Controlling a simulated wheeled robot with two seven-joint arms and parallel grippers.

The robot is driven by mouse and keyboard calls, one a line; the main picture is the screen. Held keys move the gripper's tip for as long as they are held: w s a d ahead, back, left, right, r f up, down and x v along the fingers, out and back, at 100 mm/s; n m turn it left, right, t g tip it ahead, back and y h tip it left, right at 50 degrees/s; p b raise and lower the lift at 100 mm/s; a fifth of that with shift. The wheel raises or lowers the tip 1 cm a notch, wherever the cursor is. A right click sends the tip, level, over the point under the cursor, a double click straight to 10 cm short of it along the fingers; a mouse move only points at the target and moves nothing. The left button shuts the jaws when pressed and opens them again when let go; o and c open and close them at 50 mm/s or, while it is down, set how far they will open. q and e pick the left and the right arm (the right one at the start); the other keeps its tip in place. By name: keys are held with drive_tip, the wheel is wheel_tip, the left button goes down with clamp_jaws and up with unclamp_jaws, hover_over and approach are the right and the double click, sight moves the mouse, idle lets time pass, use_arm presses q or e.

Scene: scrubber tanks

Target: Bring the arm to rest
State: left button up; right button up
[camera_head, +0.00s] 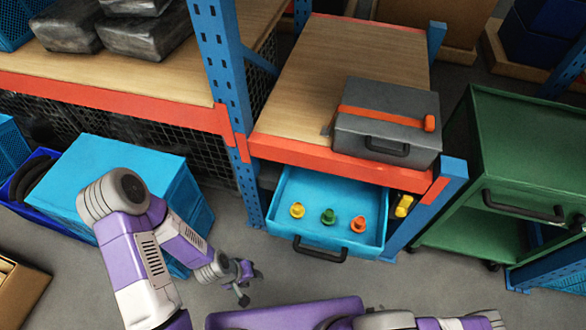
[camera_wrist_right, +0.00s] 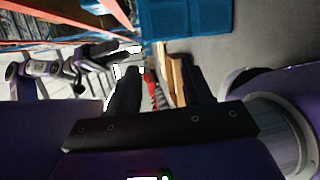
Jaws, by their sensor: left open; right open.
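My left arm comes in from the left in the head view, bent over the floor. Its gripper (camera_head: 250,284) is open and empty, below and left of the pulled-out blue drawer (camera_head: 284,228), apart from its handle. My right arm lies low along the bottom edge of the head view, partly cut off, and its jaws cannot be made out there. In the right wrist view my right gripper (camera_wrist_right: 158,78) shows two dark fingers apart, with nothing held between them.
The drawer holds yellow (camera_head: 297,210), green (camera_head: 328,216) and orange (camera_head: 358,224) knob-like parts. A grey toolbox (camera_head: 388,112) sits on the shelf above. A green cart (camera_head: 510,130) stands right, a light-blue box (camera_head: 110,175) left. Grey floor (camera_head: 380,280) is open in front.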

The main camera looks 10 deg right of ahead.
drive_tip(key=w+a+r+m+g+h, duration=0.1)
drive_tip(key=w+r+m+g+h, duration=0.3)
drive_tip(key=m, duration=1.1)
drive_tip(key=w+a+r+m+g+h, duration=0.2)
drive_tip(key=w+r+m+g, duration=0.3)
drive_tip(key=m, duration=1.1)
drive_tip(key=w+g+h, duration=0.1)
drive_tip(key=w, duration=0.2)
drive_tip(key=shift+a+h, duration=0.15)
drive_tip(key=shift+h, duration=0.25)
drive_tip(key=shift+r, duration=0.1)
